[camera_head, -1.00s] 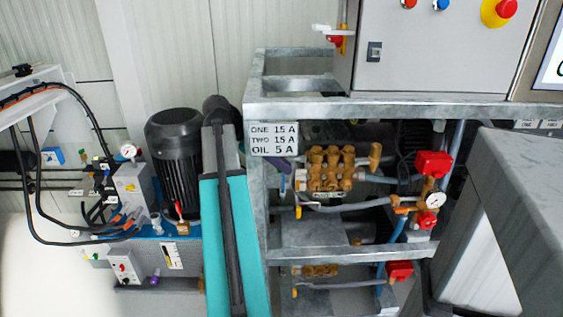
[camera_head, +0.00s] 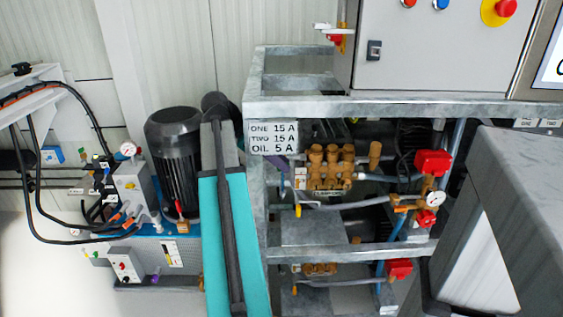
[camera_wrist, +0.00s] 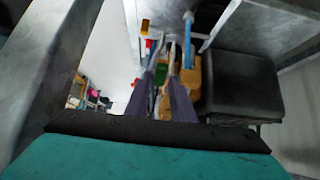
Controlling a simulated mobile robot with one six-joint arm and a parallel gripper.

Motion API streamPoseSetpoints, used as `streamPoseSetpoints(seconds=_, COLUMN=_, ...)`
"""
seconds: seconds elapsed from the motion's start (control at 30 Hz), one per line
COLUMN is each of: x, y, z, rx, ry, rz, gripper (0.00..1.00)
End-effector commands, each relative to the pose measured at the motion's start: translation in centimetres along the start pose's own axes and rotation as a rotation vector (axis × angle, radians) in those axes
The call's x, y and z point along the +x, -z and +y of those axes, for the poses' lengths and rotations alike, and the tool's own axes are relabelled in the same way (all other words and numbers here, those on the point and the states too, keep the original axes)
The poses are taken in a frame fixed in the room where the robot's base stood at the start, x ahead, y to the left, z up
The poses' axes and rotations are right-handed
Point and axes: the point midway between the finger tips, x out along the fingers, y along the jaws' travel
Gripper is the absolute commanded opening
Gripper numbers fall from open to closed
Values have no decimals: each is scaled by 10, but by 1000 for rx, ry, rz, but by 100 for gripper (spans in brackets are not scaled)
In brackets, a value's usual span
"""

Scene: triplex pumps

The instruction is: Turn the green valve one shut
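I cannot clearly pick out the green valve one in the head view; my teal arm (camera_head: 246,225) covers the middle left of the frame. In the wrist view a small green piece (camera_wrist: 151,68) shows close to the tips of my gripper (camera_wrist: 162,68); I cannot tell whether it is the valve. My gripper's two dark purple fingers point away from the camera. A narrow gap shows between them, and I see nothing held. The gripper is not clearly visible in the head view.
A galvanised frame (camera_head: 345,107) carries brass pump heads (camera_head: 331,165), hoses and red blocks (camera_head: 432,163). A black motor (camera_head: 174,150) stands left of my arm. In the wrist view a black box (camera_wrist: 242,85) lies close on the right and a grey beam (camera_wrist: 58,62) on the left.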

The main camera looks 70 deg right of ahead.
Motion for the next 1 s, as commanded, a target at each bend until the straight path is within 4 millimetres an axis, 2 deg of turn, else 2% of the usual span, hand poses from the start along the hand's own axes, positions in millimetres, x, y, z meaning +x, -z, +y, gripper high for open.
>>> streamPoseSetpoints(seconds=0.4, x=-56, y=3, z=-1, rx=-1, ry=2, rz=1, gripper=22)
streamPoseSetpoints(seconds=1.0, x=-84, y=3, z=0, rx=0, ry=2, rz=0, gripper=22)
